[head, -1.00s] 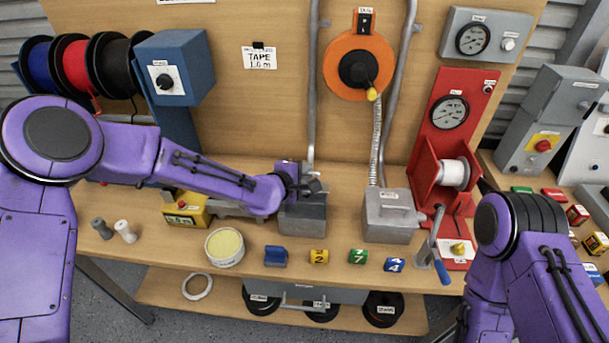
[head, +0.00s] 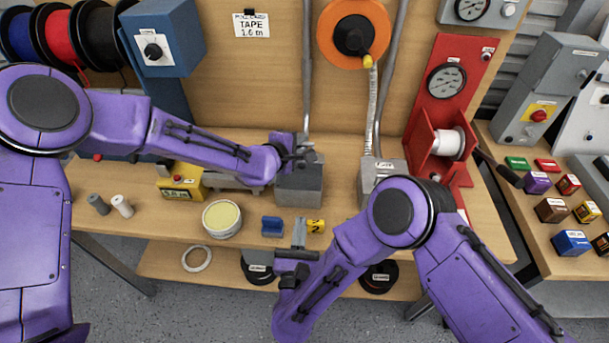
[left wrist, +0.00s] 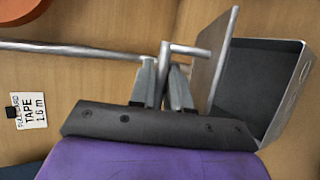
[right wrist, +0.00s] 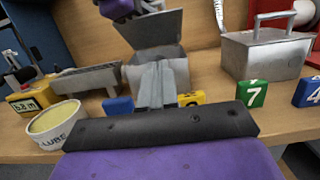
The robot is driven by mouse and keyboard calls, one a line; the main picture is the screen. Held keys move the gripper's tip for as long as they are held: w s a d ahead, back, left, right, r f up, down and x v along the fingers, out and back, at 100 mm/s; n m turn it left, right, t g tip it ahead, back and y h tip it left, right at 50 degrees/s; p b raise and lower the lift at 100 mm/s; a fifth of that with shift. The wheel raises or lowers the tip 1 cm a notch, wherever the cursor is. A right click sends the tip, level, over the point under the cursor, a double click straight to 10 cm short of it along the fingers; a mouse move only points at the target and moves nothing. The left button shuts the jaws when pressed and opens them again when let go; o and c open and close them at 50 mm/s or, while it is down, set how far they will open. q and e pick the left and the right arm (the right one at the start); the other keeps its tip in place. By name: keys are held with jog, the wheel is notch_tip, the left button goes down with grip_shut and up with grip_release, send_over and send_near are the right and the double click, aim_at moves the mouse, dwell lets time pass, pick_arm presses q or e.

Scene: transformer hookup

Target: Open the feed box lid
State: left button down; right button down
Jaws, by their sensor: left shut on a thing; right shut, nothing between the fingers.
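The grey feed box (head: 299,188) stands on the workbench below the left conduit, its lid tilted up. In the left wrist view the lid (left wrist: 222,60) stands raised beside the dark open inside of the box (left wrist: 248,92). My left gripper (head: 297,157) is shut on the lid's metal handle (left wrist: 166,68). The right wrist view shows the raised lid (right wrist: 152,32) above the box (right wrist: 172,72), with my left gripper (right wrist: 135,8) behind it. My right gripper (head: 299,230) is shut and empty in front of the box, near the bench's front edge; it also shows in the right wrist view (right wrist: 155,68).
A second grey box (right wrist: 265,55) with a shut lid and handle stands to the right. A round tub (head: 222,219), a blue block (head: 272,227) and a yellow number block (head: 316,227) lie along the front edge. A yellow device (head: 181,181) stands left of the box.

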jog(key=w+r, duration=0.4)
jog(key=w, duration=0.8)
jog(key=shift+r, duration=0.4)
